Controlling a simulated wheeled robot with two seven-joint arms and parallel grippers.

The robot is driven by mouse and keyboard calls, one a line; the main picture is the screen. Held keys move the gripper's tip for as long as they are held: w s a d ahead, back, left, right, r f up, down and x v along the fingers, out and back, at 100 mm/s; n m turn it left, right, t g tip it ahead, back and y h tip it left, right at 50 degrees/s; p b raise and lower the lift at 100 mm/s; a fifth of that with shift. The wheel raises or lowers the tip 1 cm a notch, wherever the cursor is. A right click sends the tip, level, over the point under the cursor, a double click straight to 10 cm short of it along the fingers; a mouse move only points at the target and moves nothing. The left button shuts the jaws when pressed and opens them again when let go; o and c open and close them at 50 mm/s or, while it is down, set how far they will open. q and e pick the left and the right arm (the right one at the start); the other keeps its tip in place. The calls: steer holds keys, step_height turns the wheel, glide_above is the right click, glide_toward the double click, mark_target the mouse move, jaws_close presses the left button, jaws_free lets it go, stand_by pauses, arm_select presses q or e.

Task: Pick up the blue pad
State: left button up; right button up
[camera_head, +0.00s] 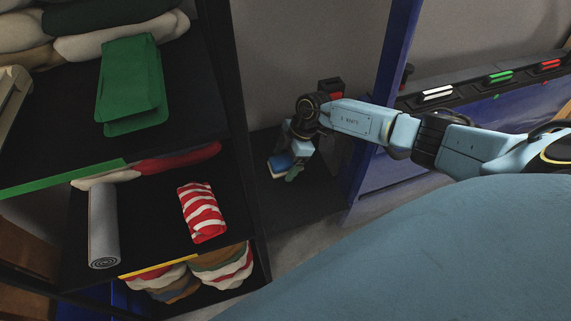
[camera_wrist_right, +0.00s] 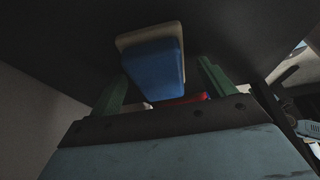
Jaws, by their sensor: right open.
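The blue pad (camera_head: 280,161) has a pale layer along one side and sits at the dark shelf surface by my right gripper (camera_head: 289,168) in the head view. In the right wrist view the blue pad (camera_wrist_right: 155,76) appears ahead of and between the two green fingers of the right gripper (camera_wrist_right: 160,77). The fingers are open, with a gap visible on either side of the pad. Whether they reach around it in depth is hard to tell. My left gripper is in neither view.
A dark rack at left holds a green folded item (camera_head: 131,85), a grey roll (camera_head: 104,225) and a red-and-white striped bundle (camera_head: 203,212). A blue upright post (camera_head: 398,45) stands close to my right arm. A red item (camera_wrist_right: 186,100) shows near the pad.

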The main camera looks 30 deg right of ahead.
mark_target(285, 160)
steer(key=c, duration=1.1)
steer(key=shift+r, duration=0.2)
